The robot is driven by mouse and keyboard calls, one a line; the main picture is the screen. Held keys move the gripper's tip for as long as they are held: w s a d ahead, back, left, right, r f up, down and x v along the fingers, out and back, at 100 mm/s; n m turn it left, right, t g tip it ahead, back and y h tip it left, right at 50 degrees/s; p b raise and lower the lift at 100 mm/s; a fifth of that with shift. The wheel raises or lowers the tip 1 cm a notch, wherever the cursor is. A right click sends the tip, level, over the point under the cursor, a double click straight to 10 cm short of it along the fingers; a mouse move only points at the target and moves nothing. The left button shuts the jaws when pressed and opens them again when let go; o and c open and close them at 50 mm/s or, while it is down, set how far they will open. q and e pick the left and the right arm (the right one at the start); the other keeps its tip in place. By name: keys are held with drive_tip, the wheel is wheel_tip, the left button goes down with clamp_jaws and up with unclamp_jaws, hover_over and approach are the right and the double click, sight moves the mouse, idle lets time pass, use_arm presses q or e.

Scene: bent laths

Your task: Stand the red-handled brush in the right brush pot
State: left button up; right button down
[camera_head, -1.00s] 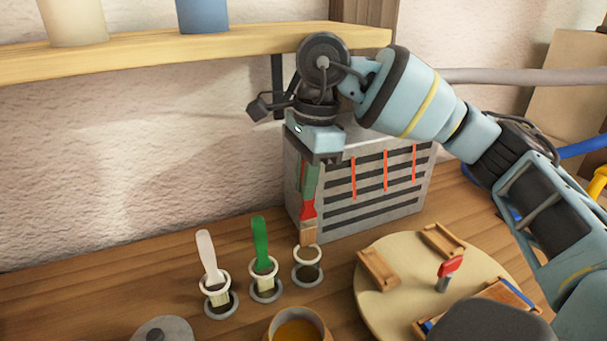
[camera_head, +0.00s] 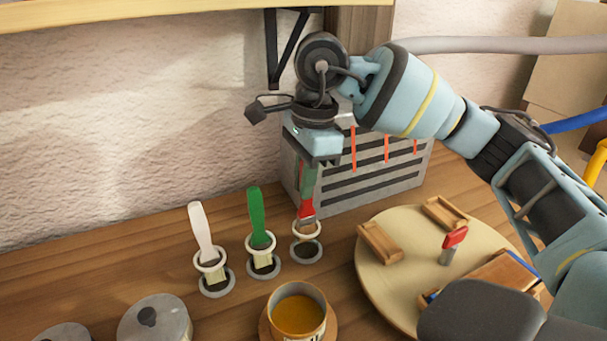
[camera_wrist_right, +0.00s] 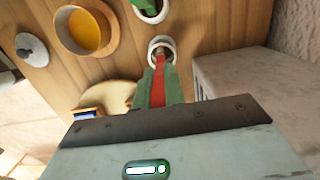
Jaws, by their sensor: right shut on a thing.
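The red-handled brush (camera_head: 306,208) hangs upright, bristles down, in my right gripper (camera_head: 308,182), which is shut on its handle. In the head view its lower end is at the upper ring of the right brush pot (camera_head: 293,232), and most of the bristles are hidden there. The right wrist view also shows the red handle (camera_wrist_right: 160,72) between the green fingers of the right gripper (camera_wrist_right: 158,85), in line with the pale pot ring (camera_wrist_right: 152,42). How deep the bristles sit is unclear. My left gripper is not in view.
To the left, a green-handled brush (camera_head: 258,215) and a white-handled brush (camera_head: 201,225) stand in pots. An amber-filled pot (camera_head: 298,313) is in front. A round board (camera_head: 385,285) with wooden blocks lies right. A grey slotted box (camera_head: 350,190) stands close behind.

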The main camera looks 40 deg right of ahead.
drive_tip(key=shift+f, duration=0.1)
drive_tip(key=c, duration=1.4)
unclamp_jaws()
drive_tip(key=shift+s+d+r, duration=0.1)
drive_tip(key=shift+d+r, duration=0.05)
drive_tip(key=shift+r, duration=1.15)
drive_tip(key=shift+w+d+r, duration=0.1)
drive_tip(key=shift+d+r, duration=0.05)
drive_tip(key=shift+r, duration=1.15)
drive_tip(key=shift+s+d+r, duration=0.1)
drive_tip(key=shift+d+r, duration=0.05)
drive_tip(key=shift+r, duration=1.15)
